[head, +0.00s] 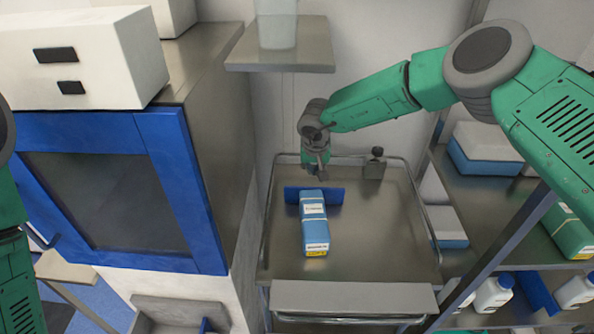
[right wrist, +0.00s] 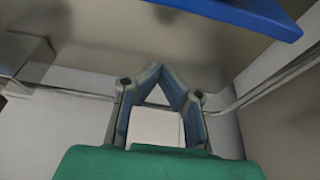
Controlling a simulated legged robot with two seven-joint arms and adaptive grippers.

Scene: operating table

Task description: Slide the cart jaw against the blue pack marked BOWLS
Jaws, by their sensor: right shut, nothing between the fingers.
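A blue pack with white bands and a yellow-edged label (head: 315,228) lies lengthwise on the metal cart top. Its print is too small to read, and it may be two packs end to end. A blue upright plate, the cart jaw (head: 334,196), stands across its far end. I cannot tell if they touch. The plate's edge also shows at the top of the right wrist view (right wrist: 240,12). My right gripper (head: 317,173) is shut and empty, just behind and above the plate; its closed fingertips show in the wrist view (right wrist: 160,70). My left gripper is out of view.
The cart (head: 385,235) has a raised rail and a dark-knobbed block (head: 375,164) at the back right. Its right side is bare. A steel shelf (head: 280,58) overhangs behind. A blue-framed cabinet (head: 160,190) stands left, and a stocked rack (head: 490,190) stands right.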

